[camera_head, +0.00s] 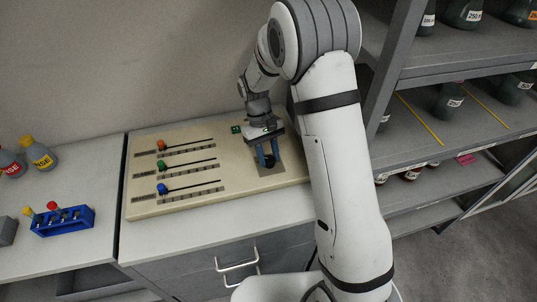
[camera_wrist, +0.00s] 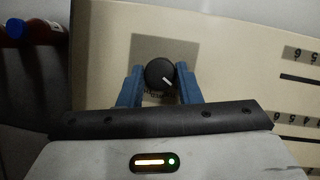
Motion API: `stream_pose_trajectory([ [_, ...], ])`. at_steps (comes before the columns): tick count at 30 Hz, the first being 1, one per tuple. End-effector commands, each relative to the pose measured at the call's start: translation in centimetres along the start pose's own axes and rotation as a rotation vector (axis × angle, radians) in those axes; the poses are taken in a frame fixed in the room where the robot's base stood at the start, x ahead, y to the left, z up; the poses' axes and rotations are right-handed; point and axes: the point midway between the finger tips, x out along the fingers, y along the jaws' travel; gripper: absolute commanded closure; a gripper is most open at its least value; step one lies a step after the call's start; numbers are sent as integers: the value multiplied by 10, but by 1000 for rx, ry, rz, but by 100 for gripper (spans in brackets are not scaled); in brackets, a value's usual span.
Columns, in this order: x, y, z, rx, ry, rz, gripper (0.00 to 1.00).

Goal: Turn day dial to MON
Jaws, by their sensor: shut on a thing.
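The day dial (camera_wrist: 160,73) is a round black knob with a white pointer line on a beige panel. In the wrist view the line points to the lower right. In the head view my gripper (camera_head: 266,155) reaches down onto the right part of the panel (camera_head: 140,209), and the dial (camera_head: 269,161) shows dark between the fingers.
Three sliders with orange (camera_head: 161,145), green (camera_head: 161,163) and blue (camera_head: 162,188) knobs lie left of the dial. A small green item (camera_head: 236,129) is behind. A blue rack (camera_head: 64,221) and bottles (camera_head: 39,153) stand on the left counter. Shelves (camera_head: 440,150) rise close on the right.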

Motion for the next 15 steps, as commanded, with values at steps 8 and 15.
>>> stream_pose_trajectory([
  [8,1,-1,0,-44,-2,17,92],
  [15,1,-1,0,-47,-2,18,92],
])
